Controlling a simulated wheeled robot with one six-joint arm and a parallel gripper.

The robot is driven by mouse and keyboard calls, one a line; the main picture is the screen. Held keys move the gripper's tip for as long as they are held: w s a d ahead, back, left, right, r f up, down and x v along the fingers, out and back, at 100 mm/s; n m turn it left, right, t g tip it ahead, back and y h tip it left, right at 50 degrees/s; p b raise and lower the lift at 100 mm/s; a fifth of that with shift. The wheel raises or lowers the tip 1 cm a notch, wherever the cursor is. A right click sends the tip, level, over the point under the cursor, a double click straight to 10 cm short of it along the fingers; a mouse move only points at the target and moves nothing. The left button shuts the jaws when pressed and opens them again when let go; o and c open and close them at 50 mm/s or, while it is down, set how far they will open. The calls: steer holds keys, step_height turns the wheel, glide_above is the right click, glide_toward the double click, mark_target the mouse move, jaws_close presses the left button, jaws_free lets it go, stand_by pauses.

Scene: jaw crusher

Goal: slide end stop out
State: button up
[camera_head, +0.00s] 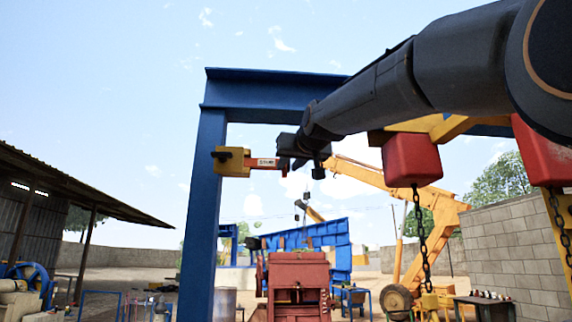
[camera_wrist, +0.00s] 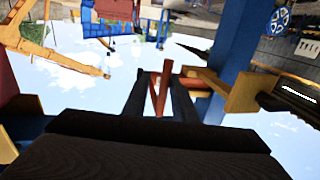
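The end stop is a yellow block (camera_head: 232,161) near the top of the blue post, with a short red-orange bar (camera_head: 264,163) bearing a label and pointing right. In the wrist view the yellow block (camera_wrist: 243,92) is right of my fingers, and a red-orange part (camera_wrist: 195,83) reaches from it toward them. My gripper (camera_head: 289,163) is at the bar's right end. In the wrist view my gripper (camera_wrist: 160,92) has its two dark fingers apart, with thin red strips (camera_wrist: 163,85) showing between them. I see no clear grip on them; the exact contact is hidden.
A blue gantry beam (camera_head: 270,88) runs above my gripper, on a blue post (camera_head: 203,215) left of it. Red hoist blocks (camera_head: 411,160) with chains hang at the right. A red machine (camera_head: 298,283) stands below. Open sky lies behind my gripper.

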steer(key=shift+s+r, duration=0.1)
stand_by(0.4)
steer(key=b+v, duration=0.4)
steer(key=v, duration=0.3)
steer(key=shift+s, duration=0.3)
steer(key=w+d+f+g+h, duration=0.1)
steer(key=w+f+g, duration=0.1)
steer(key=f, duration=0.9)
steer(key=w+d+f+m+g+h, duration=0.1)
steer(key=w+d+f+g, duration=0.1)
steer(key=f, duration=0.9)
steer(key=w+d+f+g, duration=0.1)
steer(key=w+f, duration=0.2)
steer(key=f, duration=0.8)
steer(key=s+d+f+g+h+b, duration=0.1)
steer(key=s+d+f+g, duration=0.15)
steer(key=f, duration=0.85)
steer(key=s+d+f+g+h+b, duration=0.1)
steer(key=s+f+g, duration=0.15)
steer(key=f, duration=0.85)
steer(key=s+d+f+m+g, duration=0.1)
steer(key=s+d+f+g, duration=0.2)
steer(key=s+f, duration=0.9)
steer(key=s+d+f+g, duration=0.3)
steer(key=s+f, duration=0.9)
steer(key=f, duration=0.3)
steer(key=shift+f+m+b, duration=0.15)
steer(key=shift+m+b, duration=0.2)
steer(key=shift+m, duration=0.05)
